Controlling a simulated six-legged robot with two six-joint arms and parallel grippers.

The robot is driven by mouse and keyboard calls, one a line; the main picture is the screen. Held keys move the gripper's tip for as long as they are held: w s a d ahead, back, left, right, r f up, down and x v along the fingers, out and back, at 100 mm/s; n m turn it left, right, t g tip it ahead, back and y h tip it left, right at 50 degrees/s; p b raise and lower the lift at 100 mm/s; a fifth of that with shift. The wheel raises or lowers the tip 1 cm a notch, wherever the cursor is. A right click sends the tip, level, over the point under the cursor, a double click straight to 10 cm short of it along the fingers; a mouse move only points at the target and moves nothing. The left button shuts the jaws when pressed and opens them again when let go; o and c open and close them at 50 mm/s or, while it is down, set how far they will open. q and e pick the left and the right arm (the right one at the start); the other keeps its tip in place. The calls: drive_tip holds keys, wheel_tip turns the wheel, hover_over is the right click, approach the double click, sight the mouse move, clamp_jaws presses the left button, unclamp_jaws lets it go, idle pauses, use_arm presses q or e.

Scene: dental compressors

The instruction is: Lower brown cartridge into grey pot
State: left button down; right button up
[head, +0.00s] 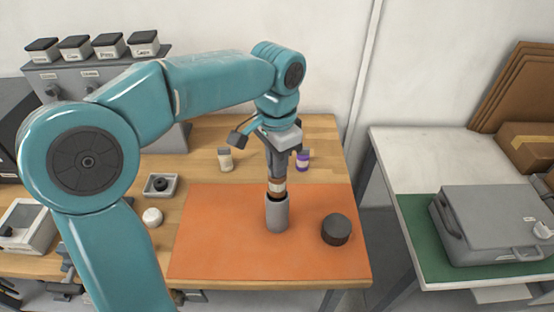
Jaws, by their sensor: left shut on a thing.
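My left gripper (279,165) points down over the orange mat and is shut on the brown cartridge (277,188). The cartridge is upright, with a pale band near its top. Its lower end is at the mouth of the grey pot (277,216); I cannot tell how far inside it is. The grey pot stands upright on the orange mat (215,240). A dark round lid-like piece (336,229) lies on the mat to the right of the pot. My right gripper is not in view.
A small cream bottle (225,160) and a purple bottle (303,160) stand behind the mat. A white round piece (152,217) and a small tray (162,196) are to the left. A grey case (490,225) sits on the right table, across a gap.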

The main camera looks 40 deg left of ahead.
sight(277, 183)
use_arm(q)
drive_tip(key=shift+f, duration=0.1)
idle(0.3)
drive_tip(key=shift+f+b, duration=2.45)
drive_tip(key=shift+f, duration=0.75)
drive_tip(key=c, duration=1.1)
unclamp_jaws()
drive_tip(key=shift+o, duration=0.2)
wheel_tip(277, 183, up, 16)
drive_tip(key=p, duration=0.3)
drive_tip(key=shift+r, duration=0.15)
